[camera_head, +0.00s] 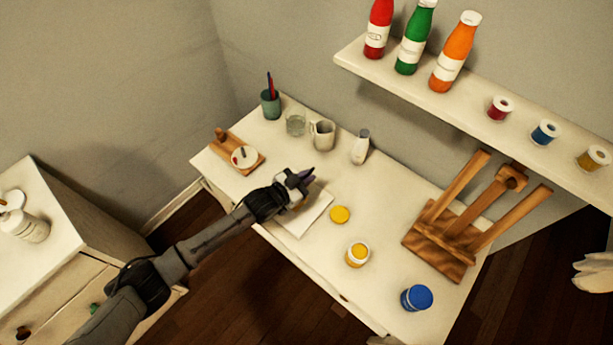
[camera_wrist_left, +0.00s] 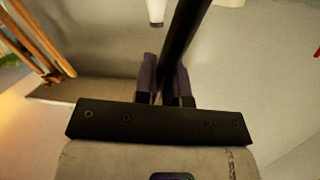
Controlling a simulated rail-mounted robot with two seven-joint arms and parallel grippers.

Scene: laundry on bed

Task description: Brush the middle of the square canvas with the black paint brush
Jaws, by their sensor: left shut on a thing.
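The square canvas (camera_head: 306,219) is a white sheet lying flat on the desk, near its front edge. My left gripper (camera_head: 304,178) is over the canvas's back part and covers some of it. In the left wrist view, my left gripper (camera_wrist_left: 168,82) is shut on the black paint brush (camera_wrist_left: 186,32), a dark stick running up out of the picture. The brush's bristles cannot be made out, so I cannot tell whether it touches the canvas. My right gripper is not in view.
The desk (camera_head: 300,268) holds a yellow paint jar (camera_head: 357,254), a yellow lid (camera_head: 340,214), a blue jar (camera_head: 416,298) and a wooden easel (camera_head: 440,235). A brush cup (camera_head: 270,104), glass (camera_head: 295,123), mug (camera_head: 322,134) and white bottle (camera_head: 361,147) stand behind. A bottle shelf (camera_head: 470,105) overhangs.

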